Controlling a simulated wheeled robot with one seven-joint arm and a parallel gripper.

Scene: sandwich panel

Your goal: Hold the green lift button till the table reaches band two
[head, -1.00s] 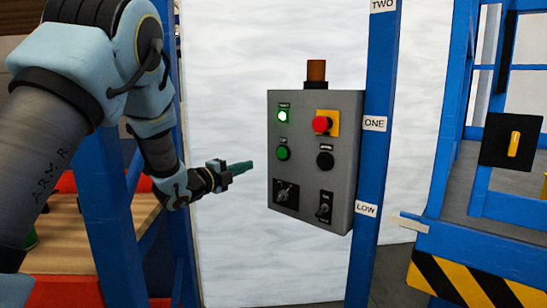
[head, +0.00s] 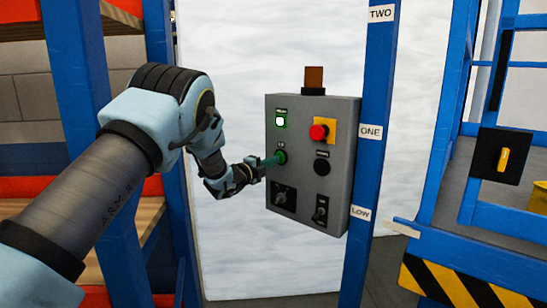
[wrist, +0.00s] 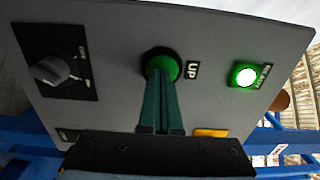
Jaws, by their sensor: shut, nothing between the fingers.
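The green UP button (head: 281,157) is on the left of the grey control panel (head: 337,135). It also shows in the wrist view (wrist: 162,61). My gripper (head: 275,160) is shut and empty. Its green fingertips (wrist: 162,82) meet the button's face and cover part of it; I cannot tell how far it is pressed. The lift table (head: 470,257) is at the right, with a pale pointer (head: 402,229) at its left corner. The pointer sits near the LOW label (head: 361,213), well below ONE (head: 371,132) and TWO (head: 381,13) on the blue post.
A lit green lamp (head: 281,119) is above the button. A red button on a yellow plate (head: 319,132), a black button (head: 322,166) and two dark switches share the panel. An amber beacon (head: 314,78) tops it. Blue posts stand on both sides.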

